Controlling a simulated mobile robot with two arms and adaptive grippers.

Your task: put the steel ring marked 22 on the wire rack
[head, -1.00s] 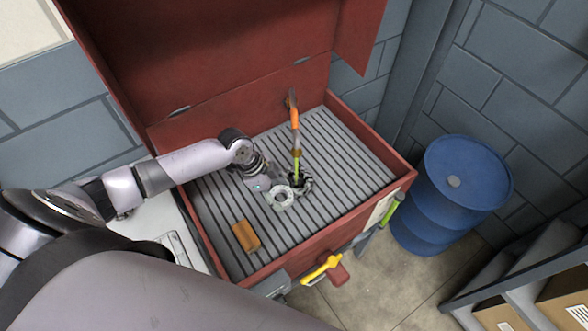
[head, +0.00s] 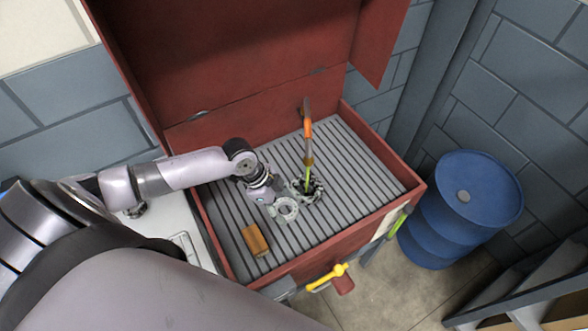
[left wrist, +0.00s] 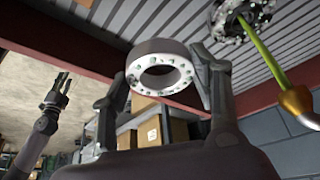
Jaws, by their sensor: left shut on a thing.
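A thick pale steel ring (head: 287,209) with holes around its face is at my left gripper (head: 277,207), over the grey slatted rack (head: 355,165) in the red open-lidded tub. In the left wrist view the ring (left wrist: 160,70) sits between the two fingers of my left gripper (left wrist: 163,90), which is shut on it. I cannot read any mark on it. A darker round part with holes (left wrist: 243,22) lies on the slats close by. My right gripper (left wrist: 62,84) shows small at the left of the left wrist view, its fingers apart and empty.
A green and orange rod (head: 308,150) stands upright at the dark round part, close to my left gripper. An orange-brown block (head: 255,240) lies on the slats at front left. The right slats are clear. A blue drum (head: 460,210) stands right of the tub.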

